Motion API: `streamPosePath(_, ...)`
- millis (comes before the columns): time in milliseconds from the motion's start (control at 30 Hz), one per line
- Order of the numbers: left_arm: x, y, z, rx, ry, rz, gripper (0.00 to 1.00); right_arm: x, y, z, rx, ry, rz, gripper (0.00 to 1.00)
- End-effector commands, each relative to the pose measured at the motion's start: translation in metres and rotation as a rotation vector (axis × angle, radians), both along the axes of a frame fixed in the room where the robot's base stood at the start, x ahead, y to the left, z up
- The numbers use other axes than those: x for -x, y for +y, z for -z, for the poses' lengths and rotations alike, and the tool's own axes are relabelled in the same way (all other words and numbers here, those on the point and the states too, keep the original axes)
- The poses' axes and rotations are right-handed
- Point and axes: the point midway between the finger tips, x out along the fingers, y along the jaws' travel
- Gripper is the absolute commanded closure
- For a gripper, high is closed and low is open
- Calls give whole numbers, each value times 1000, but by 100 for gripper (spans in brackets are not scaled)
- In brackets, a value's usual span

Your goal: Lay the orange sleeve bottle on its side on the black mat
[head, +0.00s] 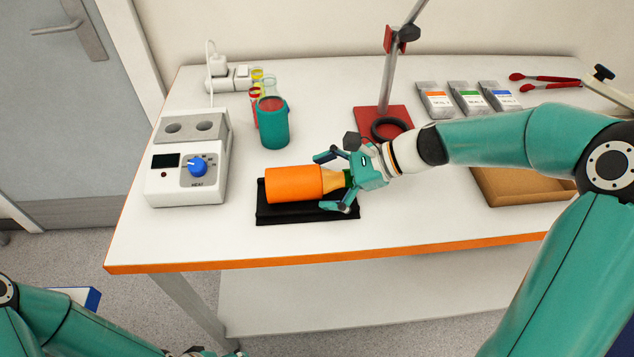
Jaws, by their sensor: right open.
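The orange sleeve bottle (294,184) lies on its side on the black mat (285,214), its neck pointing right. Its narrow tan neck (334,181) lies between the fingers of my right gripper (337,182). The right gripper is open, with one finger behind the neck and one in front of it. The cap end is partly hidden by the gripper. My left arm shows at the lower left, below the table; its gripper is mostly cut off by the bottom edge, so its fingers cannot be made out.
A white heater (187,182) with a blue knob stands left of the mat. A teal cup (272,124) and small glassware (257,80) stand behind it. A red stand base (381,122) with a black ring is behind my right gripper. A brown tray (500,190) lies at the right.

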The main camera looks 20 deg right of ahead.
Motion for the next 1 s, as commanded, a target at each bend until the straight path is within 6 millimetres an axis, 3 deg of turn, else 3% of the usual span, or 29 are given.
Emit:
streamPosePath(533, 0, 0, 0, 0, 0, 0, 9, 34, -75, -53, -3, -2, 5, 0)
streamPosePath(1000, 0, 0, 0, 0, 1, 0, 9, 41, -86, -60, -4, 0, 5, 0)
